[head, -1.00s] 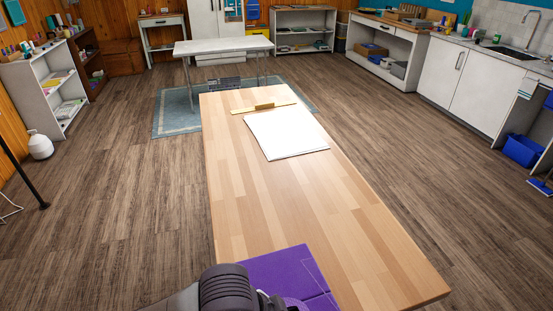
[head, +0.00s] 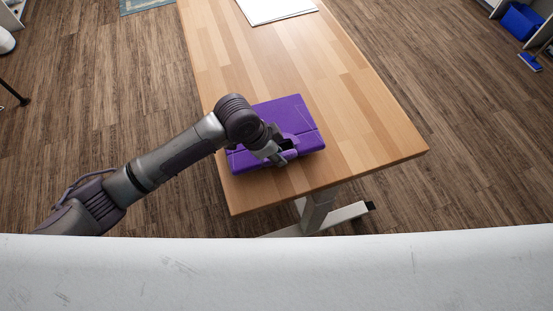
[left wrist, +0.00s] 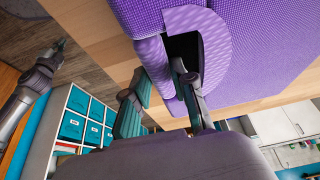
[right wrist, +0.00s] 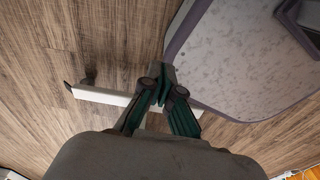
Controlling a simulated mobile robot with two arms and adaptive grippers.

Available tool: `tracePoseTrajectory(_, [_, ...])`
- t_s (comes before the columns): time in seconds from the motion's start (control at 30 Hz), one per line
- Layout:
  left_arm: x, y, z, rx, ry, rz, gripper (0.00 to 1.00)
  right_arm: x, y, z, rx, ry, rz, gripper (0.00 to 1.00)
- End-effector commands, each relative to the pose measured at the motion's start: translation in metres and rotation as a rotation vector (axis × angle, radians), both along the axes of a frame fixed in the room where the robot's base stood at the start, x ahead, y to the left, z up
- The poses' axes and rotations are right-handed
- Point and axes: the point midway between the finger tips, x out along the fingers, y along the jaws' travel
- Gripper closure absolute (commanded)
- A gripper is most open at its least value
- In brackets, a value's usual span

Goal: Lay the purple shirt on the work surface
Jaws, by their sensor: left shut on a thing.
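The purple shirt (head: 298,113), folded into a flat rectangle, is over the near end of the wooden work surface (head: 365,130). My left gripper (head: 280,156) is shut on the shirt's near edge. In the left wrist view the shirt (left wrist: 260,45) fills the upper right, and the left fingers (left wrist: 162,75) are at its folded edge and dark opening. Whether the shirt lies fully flat under the arm is hidden. My right gripper (right wrist: 164,88) shows only in the right wrist view, shut and empty above the floor, away from the shirt.
A white sheet or board (head: 275,8) lies farther up the work surface. The surface between it and the shirt is clear. A table leg with a pale foot (head: 335,215) stands below the near end. A blue bin (head: 520,22) is on the floor at right.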

Motion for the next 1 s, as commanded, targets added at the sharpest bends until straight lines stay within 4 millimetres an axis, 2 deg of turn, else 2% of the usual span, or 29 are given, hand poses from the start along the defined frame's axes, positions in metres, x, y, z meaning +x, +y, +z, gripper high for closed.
tracePoseTrajectory(0.23, [-0.001,0.001,-0.034,0.002,0.002,0.001,1.0,-0.001,0.008,0.005,0.01,0.002,-0.001,1.0])
tracePoseTrajectory(0.47, [-0.001,0.0,-0.038,0.001,0.0,-0.001,1.0,-0.002,0.013,0.004,0.016,0.002,0.0,1.0])
tracePoseTrajectory(0.5, [-0.001,0.001,-0.038,0.002,0.001,0.0,0.73,-0.002,0.013,0.004,0.016,0.002,0.0,1.0])
tracePoseTrajectory(0.63, [-0.001,0.001,-0.038,0.002,0.001,0.0,0.51,-0.002,0.012,0.004,0.014,0.003,0.001,1.0])
tracePoseTrajectory(1.0, [-0.001,0.002,-0.035,0.001,0.0,0.0,0.49,-0.002,0.005,0.004,0.006,0.002,0.003,1.0])
